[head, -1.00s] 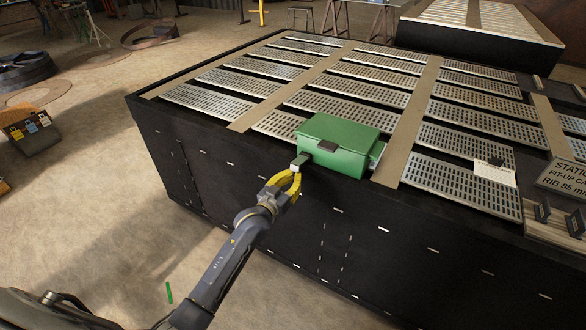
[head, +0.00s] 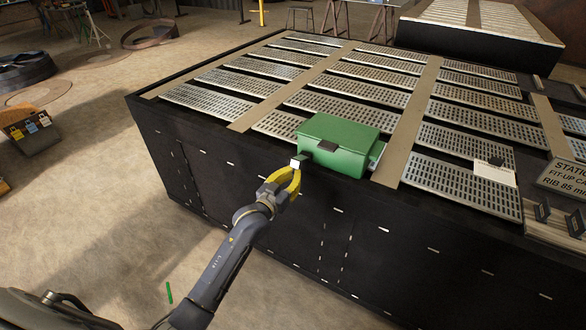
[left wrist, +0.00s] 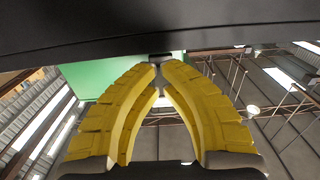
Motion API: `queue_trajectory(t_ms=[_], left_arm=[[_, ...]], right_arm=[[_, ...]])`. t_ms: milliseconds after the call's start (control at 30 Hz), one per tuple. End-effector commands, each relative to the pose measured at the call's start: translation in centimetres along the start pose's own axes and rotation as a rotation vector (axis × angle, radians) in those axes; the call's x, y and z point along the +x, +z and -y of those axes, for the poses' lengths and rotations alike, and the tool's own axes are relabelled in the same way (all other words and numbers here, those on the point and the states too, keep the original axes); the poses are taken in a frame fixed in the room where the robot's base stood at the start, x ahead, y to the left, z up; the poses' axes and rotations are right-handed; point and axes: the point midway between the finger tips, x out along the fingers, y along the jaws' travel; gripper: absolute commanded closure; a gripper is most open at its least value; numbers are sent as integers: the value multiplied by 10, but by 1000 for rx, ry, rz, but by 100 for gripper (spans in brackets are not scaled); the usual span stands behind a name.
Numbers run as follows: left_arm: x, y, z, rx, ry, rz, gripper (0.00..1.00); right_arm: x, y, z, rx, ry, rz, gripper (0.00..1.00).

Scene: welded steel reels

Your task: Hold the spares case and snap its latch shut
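The green spares case (head: 340,146) sits at the front edge of the slatted table, lid down. Its black latch (head: 327,147) is on the front face; I cannot tell how far it is engaged. My left gripper (head: 298,167) is at the case's left end, its yellow fingers closed on a small pale tab there. In the left wrist view the fingertips (left wrist: 160,66) nearly meet at a dark piece, with the green case (left wrist: 92,76) behind on the left. The exact contact is hidden. My right gripper is not in view.
The slatted table (head: 236,110) has a dark front wall just beside my left arm. A pale card (head: 495,173) and a station sign (head: 565,178) are to the right. The slats behind the case are clear. A box with coloured tags (head: 30,130) stands on the floor at left.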

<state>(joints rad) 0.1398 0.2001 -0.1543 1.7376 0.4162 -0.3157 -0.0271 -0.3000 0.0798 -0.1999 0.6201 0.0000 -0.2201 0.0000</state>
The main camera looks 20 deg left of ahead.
Motion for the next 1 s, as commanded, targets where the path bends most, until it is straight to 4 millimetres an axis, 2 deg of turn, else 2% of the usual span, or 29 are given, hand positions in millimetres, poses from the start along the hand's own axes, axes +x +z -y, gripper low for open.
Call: queue_trajectory(t_ms=[200,1000], left_arm=[[0,-8,0,0,0,-3,100],[1,-18,0,0,0,-3,100]], right_arm=[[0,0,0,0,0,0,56],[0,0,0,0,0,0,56]])
